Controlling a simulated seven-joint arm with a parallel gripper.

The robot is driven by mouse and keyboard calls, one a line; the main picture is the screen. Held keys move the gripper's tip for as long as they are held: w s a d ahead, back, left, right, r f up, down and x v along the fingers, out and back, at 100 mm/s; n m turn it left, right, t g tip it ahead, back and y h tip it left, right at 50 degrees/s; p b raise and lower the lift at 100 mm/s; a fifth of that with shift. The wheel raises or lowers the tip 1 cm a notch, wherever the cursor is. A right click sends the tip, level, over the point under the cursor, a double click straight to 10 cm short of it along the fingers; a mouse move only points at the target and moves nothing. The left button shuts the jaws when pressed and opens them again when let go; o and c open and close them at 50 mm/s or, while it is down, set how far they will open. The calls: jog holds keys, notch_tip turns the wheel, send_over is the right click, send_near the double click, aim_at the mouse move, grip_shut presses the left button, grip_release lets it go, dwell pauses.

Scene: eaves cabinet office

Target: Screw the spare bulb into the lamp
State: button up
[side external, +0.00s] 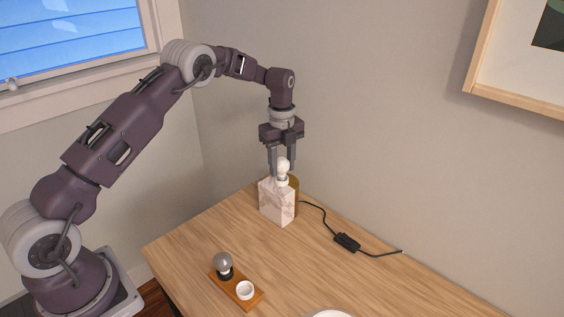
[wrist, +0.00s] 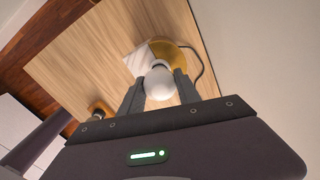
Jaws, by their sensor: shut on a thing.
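My gripper (side external: 283,172) points down over the lamp and is shut on a white round bulb (side external: 283,164). The lamp (side external: 276,203) is a white marble block with grey veins, and it stands near the table's back corner. The bulb is upright, with its lower end at the top of the lamp; I cannot tell whether it is seated in the socket. In the wrist view the bulb (wrist: 158,84) sits between both fingertips and hides the socket. The marble block (wrist: 139,60) shows beyond it.
A brass-coloured round part (side external: 294,184) is behind the block. A black cord with a switch (side external: 347,242) runs right. A white dish (side external: 331,314) is cut off at the bottom.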

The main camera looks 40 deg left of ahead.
aim_at(282, 159)
jog(key=shift+f, duration=0.25)
jog(key=o, duration=1.2)
jog(key=shift+c, duration=0.2)
notch_tip(282, 159, up, 7)
jog(key=shift+r, duration=0.1)
